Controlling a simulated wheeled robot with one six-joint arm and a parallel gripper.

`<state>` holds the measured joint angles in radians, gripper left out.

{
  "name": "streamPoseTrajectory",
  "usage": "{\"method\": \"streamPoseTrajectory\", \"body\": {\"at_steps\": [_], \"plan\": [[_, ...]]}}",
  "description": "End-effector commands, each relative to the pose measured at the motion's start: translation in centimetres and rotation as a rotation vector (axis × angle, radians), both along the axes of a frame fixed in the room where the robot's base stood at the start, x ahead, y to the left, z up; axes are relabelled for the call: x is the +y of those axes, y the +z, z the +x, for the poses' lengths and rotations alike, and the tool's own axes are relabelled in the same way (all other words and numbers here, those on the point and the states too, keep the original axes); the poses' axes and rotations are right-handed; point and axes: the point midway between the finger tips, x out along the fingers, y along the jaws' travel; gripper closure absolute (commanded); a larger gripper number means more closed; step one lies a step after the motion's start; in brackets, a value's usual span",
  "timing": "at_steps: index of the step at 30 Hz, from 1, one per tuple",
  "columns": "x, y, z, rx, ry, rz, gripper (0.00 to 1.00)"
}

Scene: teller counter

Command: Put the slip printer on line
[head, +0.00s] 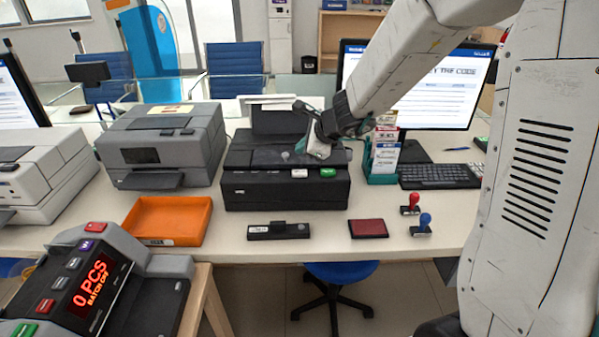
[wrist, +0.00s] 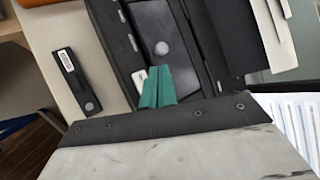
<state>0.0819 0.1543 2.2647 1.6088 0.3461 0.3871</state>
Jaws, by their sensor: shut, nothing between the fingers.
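The black printer (head: 285,189) stands on the counter in the middle of the head view, with paper at its raised back part. Its front edge bears a white button (head: 299,173) and a green button (head: 328,172). A round grey knob (head: 285,155) sits on its top. My gripper (head: 319,153) is shut and empty, just above the right part of the printer. In the wrist view its green fingertips (wrist: 157,88) are together over the printer's front edge, beside the white button (wrist: 138,78). The green button is hidden there. I cannot tell whether the fingertips touch the printer.
A grey printer (head: 160,146) and an orange tray (head: 168,221) are to the left. A small black device (head: 279,231), a dark red pad (head: 368,228) and two stamps (head: 410,204) lie in front. A card holder (head: 382,166), keyboard (head: 438,176) and monitor (head: 428,100) are right.

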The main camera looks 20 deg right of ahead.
Motion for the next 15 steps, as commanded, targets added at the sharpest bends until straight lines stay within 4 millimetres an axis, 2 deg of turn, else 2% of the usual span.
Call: {"method": "streamPoseTrajectory", "body": {"at_steps": [6, 15], "plan": [[0.0, -3.0, -0.1, 0.004, 0.001, 0.003, 1.00], [0.0, -4.6, 0.0, 0.001, 0.001, 0.000, 1.00]]}}
